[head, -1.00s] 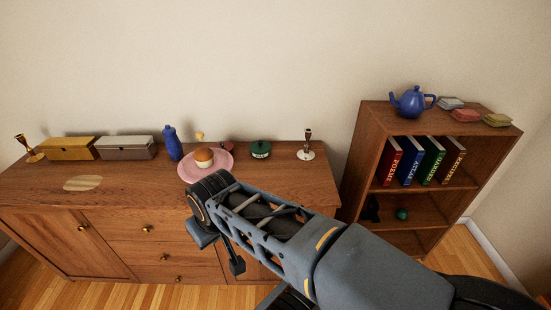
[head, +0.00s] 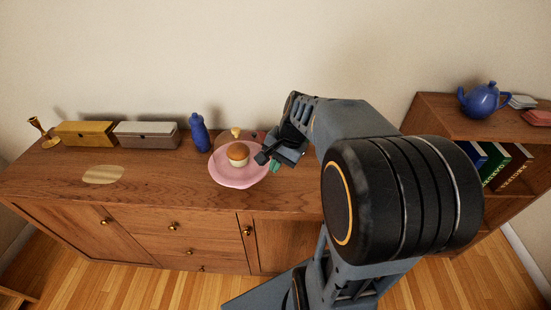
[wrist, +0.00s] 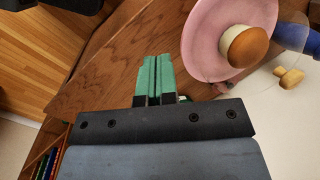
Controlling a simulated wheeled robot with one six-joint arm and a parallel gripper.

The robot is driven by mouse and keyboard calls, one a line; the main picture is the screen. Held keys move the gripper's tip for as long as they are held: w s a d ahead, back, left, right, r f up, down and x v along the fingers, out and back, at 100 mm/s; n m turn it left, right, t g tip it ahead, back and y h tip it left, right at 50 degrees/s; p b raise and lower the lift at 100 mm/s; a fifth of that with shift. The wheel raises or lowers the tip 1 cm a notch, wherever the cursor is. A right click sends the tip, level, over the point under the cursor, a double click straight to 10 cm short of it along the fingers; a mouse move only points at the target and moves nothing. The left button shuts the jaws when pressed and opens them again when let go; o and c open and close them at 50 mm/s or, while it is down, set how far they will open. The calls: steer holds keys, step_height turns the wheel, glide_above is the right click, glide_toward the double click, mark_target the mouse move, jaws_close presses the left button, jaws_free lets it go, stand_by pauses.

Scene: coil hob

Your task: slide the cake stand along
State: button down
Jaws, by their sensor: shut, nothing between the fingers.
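The pink cake stand (head: 232,182) is on the wooden sideboard, right of a blue bottle (head: 199,133). It holds a small round cake (head: 238,155) with a brown top, and a pale yellow knob (head: 235,132) shows above it, seemingly on a faint see-through cover. In the wrist view the stand's pink plate (wrist: 207,45) is at upper right. My gripper (head: 277,166) is just right of the stand, near its rim; I cannot tell whether it touches. In the wrist view its green fingers (wrist: 153,75) are shut together and empty, with the plate beside them.
A grey box (head: 146,135), a yellow box (head: 84,134) and a brass candlestick (head: 43,132) stand at the back left. A pale oval patch (head: 103,174) marks the sideboard top (head: 160,178); the top between it and the stand is clear. A bookshelf with a blue teapot (head: 483,99) is at right.

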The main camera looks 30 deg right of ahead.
steer(key=w+d+f+m+t+y, duration=0.1)
steer(key=w+d+f+m+y, duration=0.15)
steer(key=d+m, duration=0.45)
steer(key=w+d+f+m+t+y, duration=0.2)
steer(key=w+d+f+m, duration=0.1)
steer(key=d+m, duration=0.4)
steer(key=w+a+f+n+p, duration=0.1)
steer(key=w+a+f+p, duration=0.1)
steer(key=w+a+f, duration=0.3)
steer(key=shift+a+f+p, duration=0.4)
steer(key=shift+a+f, duration=0.25)
steer(key=shift+a, duration=0.8)
